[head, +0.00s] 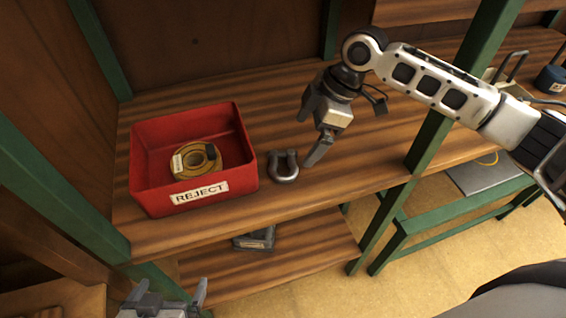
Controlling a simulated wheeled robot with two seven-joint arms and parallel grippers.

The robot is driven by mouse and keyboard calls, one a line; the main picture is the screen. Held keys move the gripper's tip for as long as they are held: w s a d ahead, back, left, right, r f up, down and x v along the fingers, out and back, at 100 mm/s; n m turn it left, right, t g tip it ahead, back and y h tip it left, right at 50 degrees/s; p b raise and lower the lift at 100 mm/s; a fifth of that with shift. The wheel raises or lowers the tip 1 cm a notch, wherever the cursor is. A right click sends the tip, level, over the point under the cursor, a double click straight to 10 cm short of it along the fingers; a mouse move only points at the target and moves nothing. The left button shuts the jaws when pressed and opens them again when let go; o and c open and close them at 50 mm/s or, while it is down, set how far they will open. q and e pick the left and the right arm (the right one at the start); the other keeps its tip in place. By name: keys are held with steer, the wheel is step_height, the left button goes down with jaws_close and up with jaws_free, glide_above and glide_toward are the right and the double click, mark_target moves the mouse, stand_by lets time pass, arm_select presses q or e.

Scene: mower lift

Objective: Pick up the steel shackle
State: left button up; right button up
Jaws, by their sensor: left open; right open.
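The steel shackle (284,166) is a dark grey U-shaped piece on the wooden shelf, just right of the red bin. My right gripper (316,153) is above the shelf, a little to the right of the shackle. Its fingers point down and it is empty. It appears apart from the shackle. My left gripper (171,296) is at the bottom left edge of the picture, open and empty, low in front of the shelves and well away from the shackle. Most of the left arm is out of view.
A red bin (150,192) labelled REJECT holds a yellow roll (187,164). A dark box (256,239) lies on the lower shelf. A green post (430,145) stands right of the shackle, near my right arm. The shelf behind the shackle is clear.

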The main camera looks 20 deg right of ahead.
mark_target(281, 170)
steer(key=x, duration=1)
steer(key=shift+w+r+p, duration=0.1)
steer(key=shift+w+p, duration=0.05)
steer(key=shift+p, duration=0.15)
steer(key=shift+r, duration=0.1)
steer(key=c, duration=1.2)
